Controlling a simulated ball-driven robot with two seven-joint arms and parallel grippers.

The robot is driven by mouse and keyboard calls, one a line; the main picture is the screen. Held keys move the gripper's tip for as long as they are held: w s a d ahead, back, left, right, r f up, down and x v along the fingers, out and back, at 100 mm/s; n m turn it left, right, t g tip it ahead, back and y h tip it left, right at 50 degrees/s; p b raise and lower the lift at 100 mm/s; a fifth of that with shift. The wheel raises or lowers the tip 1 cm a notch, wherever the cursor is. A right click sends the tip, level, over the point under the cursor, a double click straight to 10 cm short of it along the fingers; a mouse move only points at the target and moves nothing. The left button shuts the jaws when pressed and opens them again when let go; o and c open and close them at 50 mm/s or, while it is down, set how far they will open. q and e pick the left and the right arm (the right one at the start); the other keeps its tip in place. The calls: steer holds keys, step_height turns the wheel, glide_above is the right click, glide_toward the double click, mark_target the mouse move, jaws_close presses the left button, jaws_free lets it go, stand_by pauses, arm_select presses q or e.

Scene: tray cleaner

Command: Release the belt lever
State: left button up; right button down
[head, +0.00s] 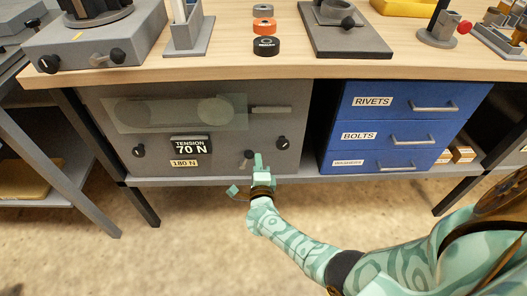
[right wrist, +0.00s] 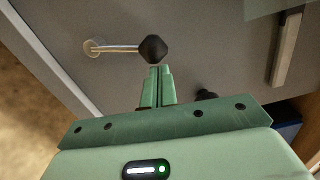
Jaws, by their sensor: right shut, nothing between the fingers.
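The belt lever shows in the right wrist view as a thin metal rod with a black knob (right wrist: 153,48), running sideways from a round pivot (right wrist: 93,47). In the head view its knob (head: 249,154) is low on the grey tension cabinet (head: 240,170). The cabinet's display (head: 190,145) reads TENSION 70 N, above a 180 N label (head: 184,163). My right gripper (head: 259,158) is shut and empty, just beside the knob. In the right wrist view its fingertips (right wrist: 161,70) lie just below the knob; I cannot tell whether they touch it. My left gripper is not in view.
Other black knobs sit on the cabinet at left (head: 138,150) and right (head: 283,143). A translucent window (head: 175,112) shows the belt. A blue drawer unit (head: 330,150) stands to the right. The wooden bench top (head: 215,66) overhangs above.

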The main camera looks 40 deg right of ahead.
mark_target(249, 154)
steer(key=n, duration=0.1)
steer(key=w+a+r+n, duration=0.1)
steer(key=shift+a+r+n, duration=0.1)
steer(key=shift+a+n, duration=0.2)
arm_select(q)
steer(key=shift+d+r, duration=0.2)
arm_select(e)
steer(key=shift+w+a+r, duration=0.1)
steer(key=shift+w+a, duration=0.15)
steer(key=shift+a, duration=0.1)
arm_select(q)
steer(key=shift+p, duration=0.3)
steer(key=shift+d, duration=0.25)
arm_select(e)
steer(key=shift+r, duration=0.1)
